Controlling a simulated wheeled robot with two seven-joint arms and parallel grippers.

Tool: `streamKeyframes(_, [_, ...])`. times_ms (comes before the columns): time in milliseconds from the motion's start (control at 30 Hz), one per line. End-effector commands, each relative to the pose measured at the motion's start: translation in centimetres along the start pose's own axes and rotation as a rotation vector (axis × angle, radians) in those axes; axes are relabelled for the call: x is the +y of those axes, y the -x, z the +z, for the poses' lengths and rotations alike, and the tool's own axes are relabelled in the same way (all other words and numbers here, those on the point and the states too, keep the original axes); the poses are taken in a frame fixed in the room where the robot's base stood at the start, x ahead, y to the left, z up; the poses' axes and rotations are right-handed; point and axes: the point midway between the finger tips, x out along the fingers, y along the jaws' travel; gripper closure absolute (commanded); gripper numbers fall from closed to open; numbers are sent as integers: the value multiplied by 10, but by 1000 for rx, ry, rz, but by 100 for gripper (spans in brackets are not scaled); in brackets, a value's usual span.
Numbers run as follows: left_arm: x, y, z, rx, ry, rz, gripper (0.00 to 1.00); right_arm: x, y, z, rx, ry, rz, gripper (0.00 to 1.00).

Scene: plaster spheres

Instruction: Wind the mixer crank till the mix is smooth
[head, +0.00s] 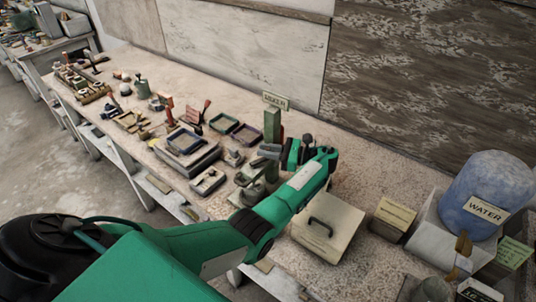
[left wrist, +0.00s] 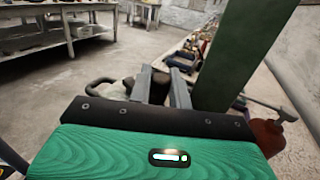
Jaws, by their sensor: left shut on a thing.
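The mixer has a tall green post (head: 272,126) with a small sign (head: 276,100) above it, toward the back of the bench. The post also fills the upper right of the left wrist view (left wrist: 240,55). My left gripper (head: 268,152) reaches to the mixer from the right, its fingers beside the post. In the left wrist view its two fingers (left wrist: 164,88) are closed around a small dark brown piece, apparently the crank's grip (left wrist: 159,87). The rest of the crank is mostly hidden. The mix itself cannot be seen. My right gripper is not in view.
A box with a black handle (head: 327,222) stands in front of my left forearm. A blue water drum (head: 487,190) stands at the right. Trays (head: 185,141) and small tools crowd the bench to the left. A rod with a red-brown bulb (left wrist: 268,133) shows beside the post.

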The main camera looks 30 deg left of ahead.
Motion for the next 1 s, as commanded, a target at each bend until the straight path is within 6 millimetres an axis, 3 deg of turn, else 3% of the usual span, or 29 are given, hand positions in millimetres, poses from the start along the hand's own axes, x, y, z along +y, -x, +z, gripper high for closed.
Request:
streamKeyframes(467, [-1,-1,0,-1,1,13,100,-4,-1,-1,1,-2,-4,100])
streamKeyframes(500, [-1,-1,0,-1,1,13,75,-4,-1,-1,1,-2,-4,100])
streamKeyframes(567, [-1,-1,0,-1,1,13,63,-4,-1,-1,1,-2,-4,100])
streamKeyframes(1000, [-2,-1,2,-1,3,11,61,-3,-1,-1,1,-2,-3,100])
